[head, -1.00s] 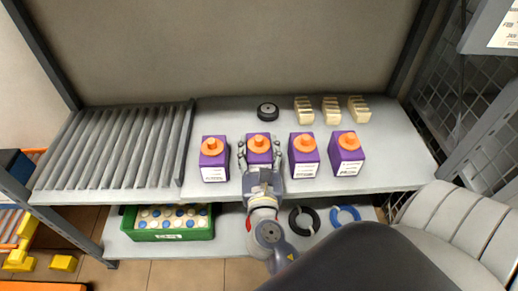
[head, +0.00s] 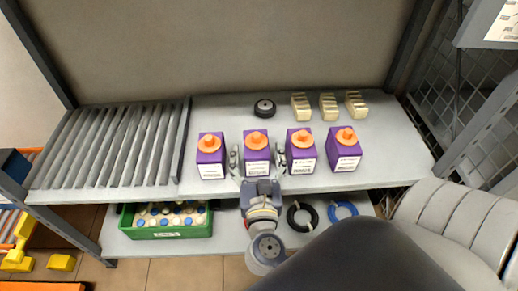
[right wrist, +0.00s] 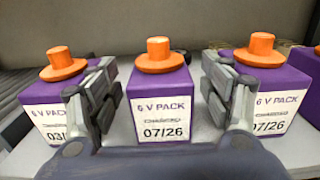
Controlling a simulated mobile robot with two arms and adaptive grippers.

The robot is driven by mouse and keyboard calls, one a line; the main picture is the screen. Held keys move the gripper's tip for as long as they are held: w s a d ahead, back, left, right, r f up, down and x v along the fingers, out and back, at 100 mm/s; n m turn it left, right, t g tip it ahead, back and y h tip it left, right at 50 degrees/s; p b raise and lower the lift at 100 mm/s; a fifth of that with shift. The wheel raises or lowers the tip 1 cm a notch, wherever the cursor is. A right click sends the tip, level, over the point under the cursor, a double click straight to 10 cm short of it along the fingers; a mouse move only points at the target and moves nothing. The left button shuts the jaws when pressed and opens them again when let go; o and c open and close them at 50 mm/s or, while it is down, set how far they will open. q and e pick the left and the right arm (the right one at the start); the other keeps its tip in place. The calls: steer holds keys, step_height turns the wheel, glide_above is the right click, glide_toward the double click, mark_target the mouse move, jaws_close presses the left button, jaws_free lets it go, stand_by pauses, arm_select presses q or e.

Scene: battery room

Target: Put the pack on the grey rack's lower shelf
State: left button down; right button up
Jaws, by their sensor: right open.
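Several purple packs with orange knobs stand in a row on the grey rack's upper shelf (head: 225,106). My right gripper (head: 258,157) is open at the front of the second pack from the left (head: 256,155), one finger on each side. In the right wrist view this middle pack (right wrist: 165,107) is upright between the open fingers, labelled "6 V PACK", "07/26". The left neighbour (right wrist: 48,108) reads "03/", the rest hidden by a finger; the right neighbour (right wrist: 285,92) reads "07/26". The lower shelf (head: 230,236) shows below. My left gripper is not in view.
The lower shelf holds a green crate (head: 166,232) of white and blue-topped items, a black ring (head: 302,216) and a blue ring (head: 343,211). A black roll (head: 264,107) and cream blocks (head: 328,106) are behind the packs. Grey slats (head: 110,145) cover the upper left.

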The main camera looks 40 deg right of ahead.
steer(key=v, duration=0.8)
steer(key=shift+s, duration=0.2)
steer(key=shift+a, duration=0.1)
